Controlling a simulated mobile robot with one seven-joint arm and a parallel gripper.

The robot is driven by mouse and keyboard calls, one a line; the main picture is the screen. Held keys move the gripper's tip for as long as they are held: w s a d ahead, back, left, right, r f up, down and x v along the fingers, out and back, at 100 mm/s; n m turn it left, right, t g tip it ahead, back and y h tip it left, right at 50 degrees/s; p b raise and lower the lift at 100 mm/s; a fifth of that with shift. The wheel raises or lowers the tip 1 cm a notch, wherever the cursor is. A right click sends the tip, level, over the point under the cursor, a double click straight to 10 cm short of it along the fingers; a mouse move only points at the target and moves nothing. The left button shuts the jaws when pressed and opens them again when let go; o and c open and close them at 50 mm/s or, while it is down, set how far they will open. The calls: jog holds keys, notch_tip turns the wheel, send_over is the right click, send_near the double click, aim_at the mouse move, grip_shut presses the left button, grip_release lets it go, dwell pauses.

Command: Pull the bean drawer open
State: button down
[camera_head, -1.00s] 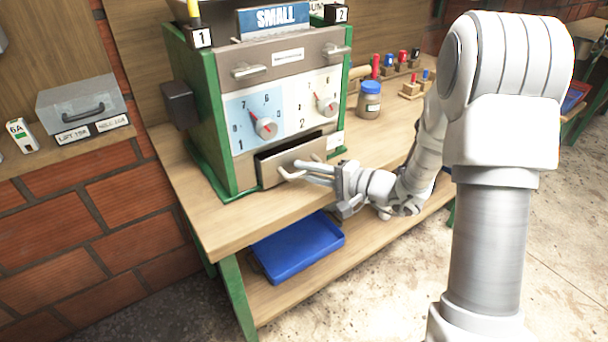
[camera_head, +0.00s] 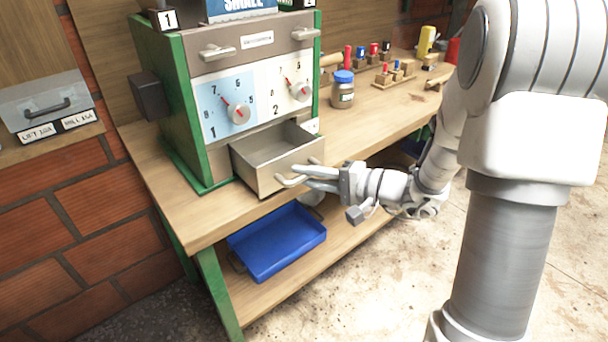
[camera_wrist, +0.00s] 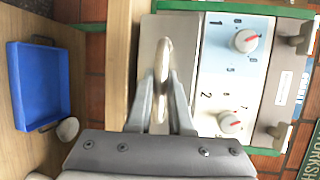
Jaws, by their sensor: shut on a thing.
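The bean drawer (camera_head: 262,180) is a grey metal drawer low on the front of the green-sided machine (camera_head: 165,110). It stands well out from the machine, and its empty-looking inside shows from above. A pale bar handle (camera_head: 284,181) runs along its front. My gripper (camera_head: 288,176) reaches in from the right and is shut on this handle. In the wrist view the two fingers (camera_wrist: 162,100) close around the handle (camera_wrist: 163,60), with the drawer front (camera_wrist: 150,35) behind it.
Two dials, (camera_head: 238,113) and (camera_head: 300,91), sit above the drawer. A blue tray (camera_head: 275,245) lies on the lower shelf beneath. A jar with a blue lid (camera_head: 342,90) and several small coloured-knob pieces stand on the bench to the right.

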jog(key=c, duration=0.8)
grip_release()
jog(key=shift+c, duration=0.2)
jog(key=p+v, duration=0.1)
jog(key=v, duration=1.6)
jog(key=shift+d+p, duration=0.2)
jog(key=shift+p, duration=0.2)
jog(key=shift+s+a, duration=0.1)
jog(key=shift+s, duration=0.05)
